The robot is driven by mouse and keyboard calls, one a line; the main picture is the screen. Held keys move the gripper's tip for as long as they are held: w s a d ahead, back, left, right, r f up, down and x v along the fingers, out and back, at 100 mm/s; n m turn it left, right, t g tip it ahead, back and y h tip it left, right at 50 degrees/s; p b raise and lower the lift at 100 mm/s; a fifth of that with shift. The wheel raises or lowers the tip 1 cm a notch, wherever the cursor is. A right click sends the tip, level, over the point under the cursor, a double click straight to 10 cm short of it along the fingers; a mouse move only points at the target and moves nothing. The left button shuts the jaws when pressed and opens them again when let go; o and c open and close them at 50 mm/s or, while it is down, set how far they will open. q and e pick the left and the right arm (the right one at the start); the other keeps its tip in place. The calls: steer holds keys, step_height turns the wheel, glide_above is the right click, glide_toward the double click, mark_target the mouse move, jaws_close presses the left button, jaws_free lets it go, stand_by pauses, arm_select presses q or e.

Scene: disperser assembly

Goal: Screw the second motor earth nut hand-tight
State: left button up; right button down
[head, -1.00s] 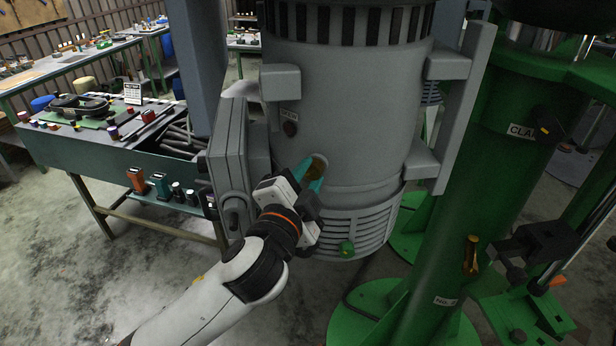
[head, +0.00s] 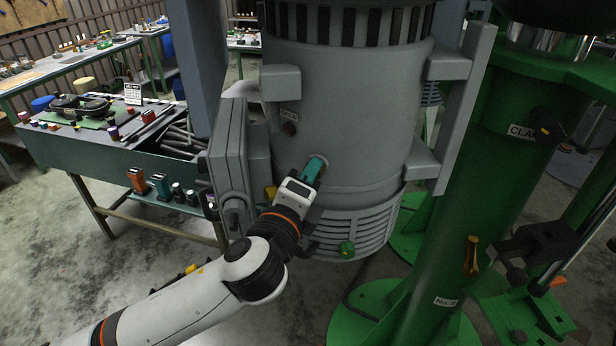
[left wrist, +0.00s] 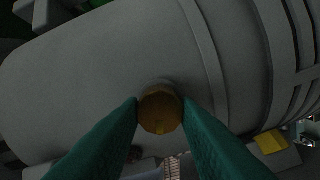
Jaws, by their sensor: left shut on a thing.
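The grey motor (head: 350,110) stands upright in the middle of the head view. My left gripper (head: 316,163) reaches up to the lower front of its housing. In the left wrist view its two teal fingers (left wrist: 160,112) are shut on a round brass-coloured earth nut (left wrist: 160,110), one finger on each side. The nut sits against the motor's grey wall; its thread is hidden. In the head view the nut is hidden by the fingers. A small dark round fitting (head: 289,129) shows on the housing under a label, up and left of the gripper. My right gripper is not in view.
A grey box (head: 228,165) juts from the motor's left side, close to my left arm. A green column (head: 455,150) with a clamp stands at the right.

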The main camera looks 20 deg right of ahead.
arm_select(q)
steer(key=shift+m, duration=0.7)
steer(key=o, duration=1)
steer(key=shift+c, duration=0.2)
steer(key=shift+s, duration=0.1)
steer(key=b+v, duration=0.4)
steer(key=v, duration=0.8)
